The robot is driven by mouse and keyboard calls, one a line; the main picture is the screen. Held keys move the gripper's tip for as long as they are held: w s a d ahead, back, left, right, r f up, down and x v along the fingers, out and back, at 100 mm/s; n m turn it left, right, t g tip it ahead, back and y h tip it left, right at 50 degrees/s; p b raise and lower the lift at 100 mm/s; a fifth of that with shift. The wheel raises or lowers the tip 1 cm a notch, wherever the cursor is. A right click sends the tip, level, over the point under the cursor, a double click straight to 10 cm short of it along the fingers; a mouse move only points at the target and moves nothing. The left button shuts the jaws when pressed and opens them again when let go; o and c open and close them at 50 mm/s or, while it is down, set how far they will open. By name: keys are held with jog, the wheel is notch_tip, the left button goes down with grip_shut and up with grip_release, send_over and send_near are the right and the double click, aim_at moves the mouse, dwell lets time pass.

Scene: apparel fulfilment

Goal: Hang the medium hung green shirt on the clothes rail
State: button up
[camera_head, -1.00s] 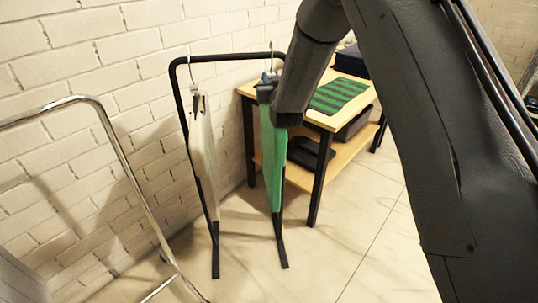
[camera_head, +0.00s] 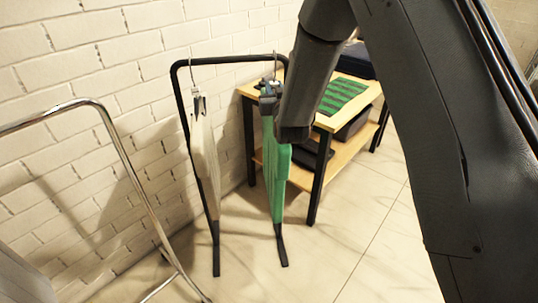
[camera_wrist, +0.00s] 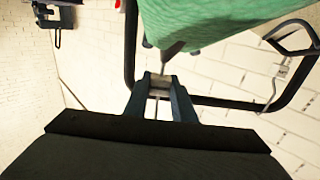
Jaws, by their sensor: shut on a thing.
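The green shirt (camera_head: 279,165) hangs upright on its hanger at the right end of the black clothes rail (camera_head: 225,59). The hanger's hook (camera_head: 275,66) meets the top bar there; whether it bears on the bar is too small to tell. My gripper (camera_head: 268,90) is shut on the hanger just below the hook. In the wrist view my gripper (camera_wrist: 160,82) grips the dark hanger neck, with the green shirt (camera_wrist: 215,18) beyond it and the rail (camera_wrist: 235,103) close by. My arm hides part of the hanger and the rail's right end.
A pale garment (camera_head: 204,150) hangs at the rail's left end, with a gap between the garments. A wooden table (camera_head: 327,122) with green-and-black striped cloth (camera_head: 342,95) stands right behind the rail. A chrome frame (camera_head: 125,165) stands at the left. A brick wall is behind.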

jog(key=p+v, duration=0.3)
jog(key=v, duration=2.1)
jog(key=shift+s, duration=0.3)
